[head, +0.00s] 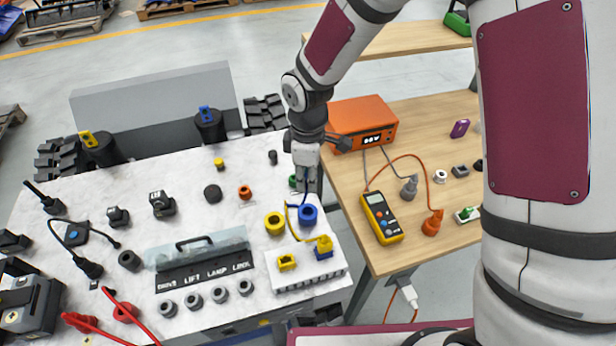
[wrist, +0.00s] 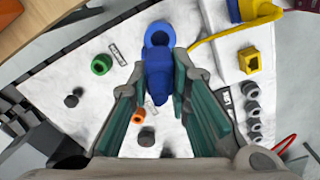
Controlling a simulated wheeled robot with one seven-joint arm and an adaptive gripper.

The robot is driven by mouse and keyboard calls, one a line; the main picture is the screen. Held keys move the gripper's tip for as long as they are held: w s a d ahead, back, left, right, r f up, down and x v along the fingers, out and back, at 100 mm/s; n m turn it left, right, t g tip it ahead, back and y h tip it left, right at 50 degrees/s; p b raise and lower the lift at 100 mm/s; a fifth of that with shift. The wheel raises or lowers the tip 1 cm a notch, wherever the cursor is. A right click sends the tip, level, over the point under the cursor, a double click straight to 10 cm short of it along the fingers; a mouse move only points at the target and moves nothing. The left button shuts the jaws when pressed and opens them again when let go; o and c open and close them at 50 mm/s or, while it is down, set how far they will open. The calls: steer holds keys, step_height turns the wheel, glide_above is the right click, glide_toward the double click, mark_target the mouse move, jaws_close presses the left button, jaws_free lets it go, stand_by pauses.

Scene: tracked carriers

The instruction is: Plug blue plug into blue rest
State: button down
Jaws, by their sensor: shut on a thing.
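My gripper (wrist: 158,88) is shut on the blue plug (wrist: 157,78), which sits between its fingers in the wrist view. In the head view my gripper (head: 304,186) points down near the back right of the white bench, and the plug is mostly hidden. A round blue socket (head: 308,214) is close to the plug; it also shows in the wrist view (wrist: 158,35). I cannot tell whether they touch. The blue rest (head: 323,254) is at the bench's right, with a yellow plug (head: 324,242) on it. The empty yellow rest (head: 287,263) is beside it.
A yellow socket (head: 274,223) stands left of the blue one. A yellow cable (wrist: 208,40) runs to the yellow plug. A clear cover (head: 200,246) with a handle stands in front. The wooden table (head: 350,178) on the right holds an orange box (head: 362,122) and a multimeter (head: 382,216).

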steer(key=n, duration=0.4)
steer(key=shift+s+a, duration=0.1)
steer(key=shift+a, duration=0.2)
steer(key=shift+n, duration=0.3)
steer(key=shift+f+b, duration=1.55)
steer(key=shift+f, duration=1.35)
steer(key=shift+f+b, duration=1.4)
steer(key=shift+f, duration=0.9)
steer(key=c, duration=1.4)
jaws_free()
step_height(320, 180, up, 12)
steer(key=shift+a+f, duration=0.1)
